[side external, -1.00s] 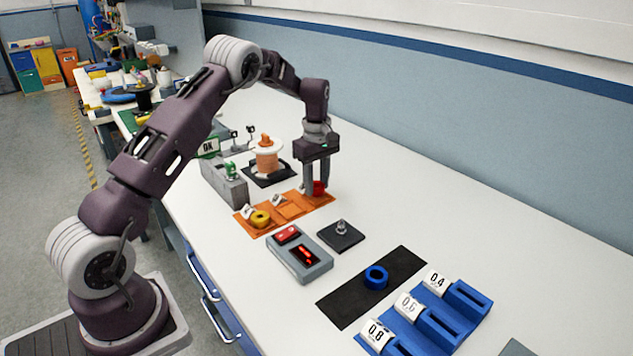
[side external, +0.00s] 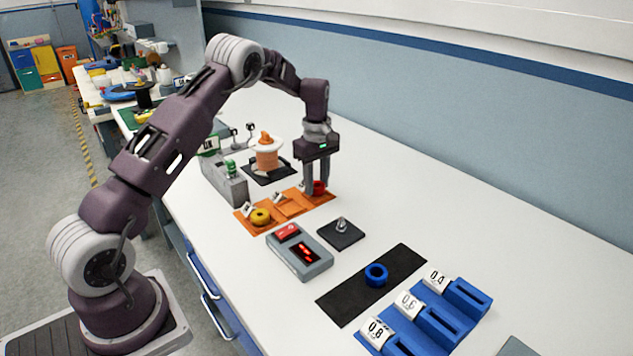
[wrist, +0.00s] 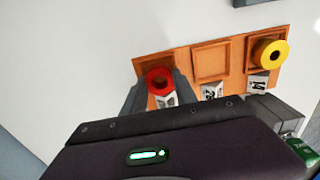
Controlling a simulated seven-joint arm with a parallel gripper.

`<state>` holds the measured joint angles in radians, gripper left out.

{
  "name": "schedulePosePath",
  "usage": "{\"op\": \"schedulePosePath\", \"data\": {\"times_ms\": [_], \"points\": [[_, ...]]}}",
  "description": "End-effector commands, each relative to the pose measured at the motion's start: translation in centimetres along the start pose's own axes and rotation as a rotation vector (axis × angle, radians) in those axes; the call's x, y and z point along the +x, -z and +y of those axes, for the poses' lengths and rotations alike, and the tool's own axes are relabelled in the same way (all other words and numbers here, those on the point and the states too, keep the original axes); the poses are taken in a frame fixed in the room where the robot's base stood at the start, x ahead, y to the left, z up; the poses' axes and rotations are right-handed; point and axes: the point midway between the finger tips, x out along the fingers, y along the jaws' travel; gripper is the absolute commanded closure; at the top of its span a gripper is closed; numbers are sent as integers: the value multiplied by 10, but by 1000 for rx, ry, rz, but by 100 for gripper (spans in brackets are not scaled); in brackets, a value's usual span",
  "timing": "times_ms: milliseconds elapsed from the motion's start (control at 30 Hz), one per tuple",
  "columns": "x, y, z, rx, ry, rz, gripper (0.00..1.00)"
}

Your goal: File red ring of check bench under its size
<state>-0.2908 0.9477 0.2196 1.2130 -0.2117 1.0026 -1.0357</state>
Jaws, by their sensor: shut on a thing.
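The red ring (side external: 319,187) is at the far right end of the orange tray (side external: 272,227) in the side view. My gripper (side external: 317,187) points down there, shut on the ring. In the wrist view the ring (wrist: 159,81) sits between my fingertips (wrist: 157,88), over the tray's left compartment; I cannot tell whether it touches the floor. The tray's middle compartment (wrist: 211,62) is empty. A yellow ring (wrist: 270,54) is in the other end compartment. White number labels stand along the tray; the one by the red ring is partly hidden.
A grey box with a red display (side external: 300,252) and a dark plate with a metal post (side external: 341,232) stand nearby. A blue ring (side external: 376,275) lies on a black mat (side external: 340,303). The blue slotted rack (side external: 440,322) carries labels 0.4, 0.6, 0.8.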

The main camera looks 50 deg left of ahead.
Motion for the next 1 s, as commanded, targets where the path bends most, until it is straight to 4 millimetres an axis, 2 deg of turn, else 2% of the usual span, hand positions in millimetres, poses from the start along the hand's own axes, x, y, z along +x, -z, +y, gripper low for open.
{"op": "schedulePosePath", "data": {"times_ms": [567, 600, 700, 733, 1000], "points": [[10, 0, 0, 0, 0, 0, 100], [10, 0, 0, 0, 0, 0, 64], [11, 0, 0, 0, 1, 0, 44], [11, 0, -1, 0, 2, 0, 40], [12, 0, -2, 0, 7, -1, 41]]}}
